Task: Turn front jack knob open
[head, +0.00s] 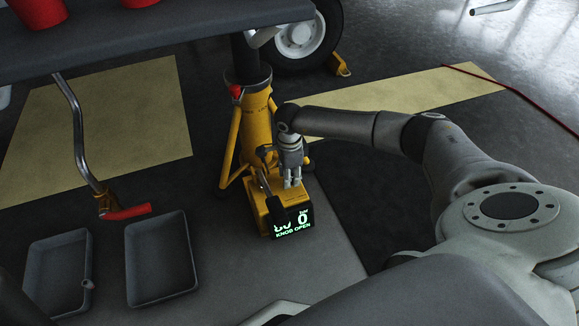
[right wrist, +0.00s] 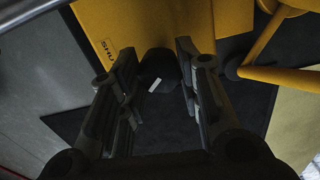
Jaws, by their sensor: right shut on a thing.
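The yellow front jack (head: 257,125) stands upright on the floor in the middle of the head view. My right gripper (head: 291,182) points down at the right side of its base. In the right wrist view, the black knob (right wrist: 158,68) with a white mark sits between the fingers of my right gripper (right wrist: 157,62), which is shut on it. The fingers hide the knob in the head view. A black display (head: 293,224) at the jack's base shows green lettering, "KNOB OPEN", with partly covered digits above. My left gripper is not in view.
A dark handle (head: 274,203) stands by the display. A wheel (head: 300,38) with a yellow chock (head: 340,64) is behind. A red hose (head: 515,92) lies at the right.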

